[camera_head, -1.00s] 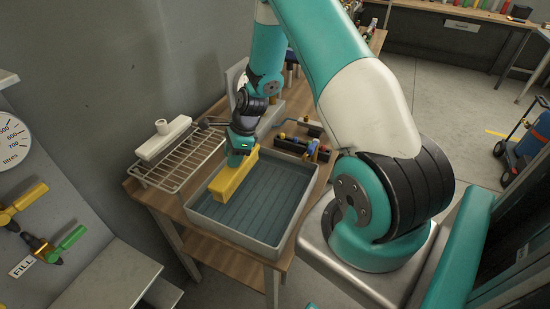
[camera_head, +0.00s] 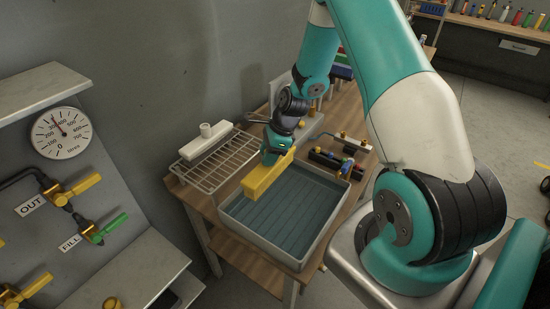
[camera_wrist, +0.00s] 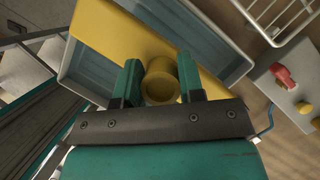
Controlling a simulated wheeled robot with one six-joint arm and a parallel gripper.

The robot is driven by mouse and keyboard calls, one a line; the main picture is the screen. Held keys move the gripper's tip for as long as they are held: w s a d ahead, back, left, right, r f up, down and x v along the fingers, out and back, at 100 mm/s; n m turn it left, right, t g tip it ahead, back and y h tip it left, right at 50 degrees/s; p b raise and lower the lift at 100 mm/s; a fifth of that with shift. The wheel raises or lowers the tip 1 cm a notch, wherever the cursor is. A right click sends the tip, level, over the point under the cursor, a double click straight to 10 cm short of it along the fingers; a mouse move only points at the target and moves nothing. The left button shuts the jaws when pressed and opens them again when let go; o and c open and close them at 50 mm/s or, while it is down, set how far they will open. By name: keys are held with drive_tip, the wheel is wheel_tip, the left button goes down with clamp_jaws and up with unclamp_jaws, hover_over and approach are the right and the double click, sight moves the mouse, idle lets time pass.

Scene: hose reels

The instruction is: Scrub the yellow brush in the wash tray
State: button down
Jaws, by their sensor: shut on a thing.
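The yellow brush (camera_head: 267,178) is a long yellow block. My gripper (camera_head: 276,150) is above it in the head view. In the wrist view my gripper (camera_wrist: 160,85) is shut on the brush's round yellow knob (camera_wrist: 161,80), one finger on each side, with the yellow block (camera_wrist: 115,35) beyond it. The wash tray (camera_head: 273,251) is a grey rectangular tray with a blue ribbed floor, on a wooden bench. The brush is over the tray's back left part. Its underside is hidden, so I cannot tell whether it touches the tray floor.
A wire rack (camera_head: 222,163) with a white block (camera_head: 205,141) stands left of the tray. A dark manifold with coloured knobs (camera_head: 329,161) is behind the tray. A wall panel with a gauge (camera_head: 61,133) and yellow and green valve handles is at the left.

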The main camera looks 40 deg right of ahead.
wheel_tip(320, 180, up, 7)
drive_tip(key=p, duration=0.4)
drive_tip(key=shift+f+p, duration=0.1)
drive_tip(key=shift+p, duration=0.3)
drive_tip(key=shift+r+p, duration=0.35)
drive_tip(key=shift+r, duration=0.85)
